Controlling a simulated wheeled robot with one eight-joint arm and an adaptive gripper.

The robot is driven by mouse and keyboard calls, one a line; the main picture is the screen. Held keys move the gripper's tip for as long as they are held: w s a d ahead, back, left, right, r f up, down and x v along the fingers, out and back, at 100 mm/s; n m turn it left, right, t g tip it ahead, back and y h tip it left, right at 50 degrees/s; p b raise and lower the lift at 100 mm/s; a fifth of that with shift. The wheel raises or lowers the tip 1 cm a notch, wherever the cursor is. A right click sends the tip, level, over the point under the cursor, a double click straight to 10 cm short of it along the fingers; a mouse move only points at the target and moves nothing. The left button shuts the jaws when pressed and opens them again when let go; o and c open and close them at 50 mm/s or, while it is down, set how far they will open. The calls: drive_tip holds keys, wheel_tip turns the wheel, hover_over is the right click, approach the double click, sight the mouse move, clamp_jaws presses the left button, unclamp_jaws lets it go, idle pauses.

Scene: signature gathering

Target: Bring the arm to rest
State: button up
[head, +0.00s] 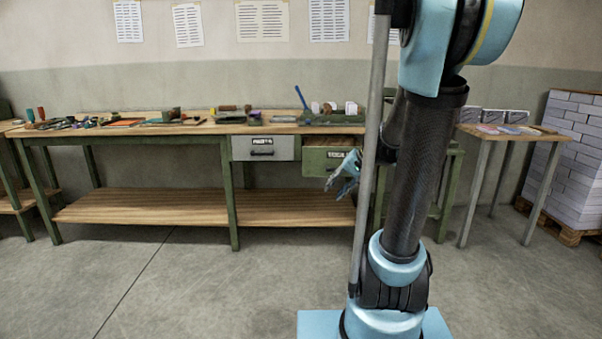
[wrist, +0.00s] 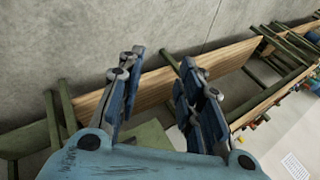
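My gripper (head: 345,175) shows in the head view to the left of my arm, in front of the workbench's green drawer. It is partly hidden by my arm and a pole. In the wrist view my gripper (wrist: 163,88) has its two blue fingers spread apart. Nothing is held between them; the bench and grey floor show behind the gap. My arm stands upright in the right half of the head view and folds over at the top.
A long workbench (head: 150,194) with tools on top runs along the wall. Its grey drawer (head: 264,148) looks shut; its green drawer (head: 322,161) appears to stick out. A small side table (head: 548,137) and a pallet stack (head: 577,150) stand right. The floor at front left is clear.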

drive_tip(key=s+d+f+n+h, duration=0.1)
drive_tip(key=s+d+f+h, duration=0.1)
drive_tip(key=s, duration=0.5)
drive_tip(key=s+d+f+n+g+h, duration=0.1)
drive_tip(key=s+d+f+h, duration=0.1)
drive_tip(key=s, duration=0.6)
drive_tip(key=s+d+f+g+h, duration=0.1)
drive_tip(key=s+f, duration=0.3)
drive_tip(key=s, duration=0.4)
drive_tip(key=shift+d+n+h, duration=0.4)
drive_tip(key=shift+d+h, duration=0.2)
drive_tip(key=shift+d, duration=0.25)
drive_tip(key=shift+w+f, duration=0.2)
drive_tip(key=shift+w, duration=0.2)
drive_tip(key=shift+d, duration=0.1)
